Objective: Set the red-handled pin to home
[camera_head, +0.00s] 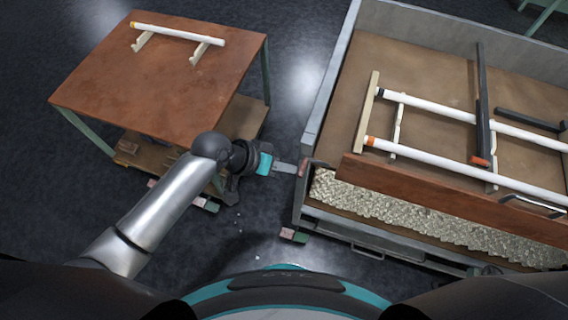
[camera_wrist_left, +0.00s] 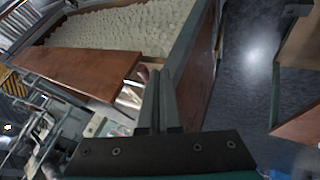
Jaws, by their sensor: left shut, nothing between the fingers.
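A small red handle (camera_head: 304,167), which looks like the red-handled pin, shows at the near left corner of the large grey-walled bin. In the left wrist view a reddish piece (camera_wrist_left: 143,73) shows just beside my fingertips, partly hidden by them. Its shaft and seating cannot be made out. My left gripper (camera_head: 293,168) is shut and empty, its fingers pointing right at the handle. In the left wrist view the fingers (camera_wrist_left: 159,80) lie close together. I cannot tell whether they touch the handle. My right gripper is not in view.
The bin (camera_head: 318,110) holds white tubes (camera_head: 430,165) on supports and a black bar with an orange-red end (camera_head: 480,161). A brown board (camera_head: 440,200) lies along pale packing (camera_head: 400,218). A brown table (camera_head: 100,75) with one white tube (camera_head: 178,34) stands left. Dark floor separates them.

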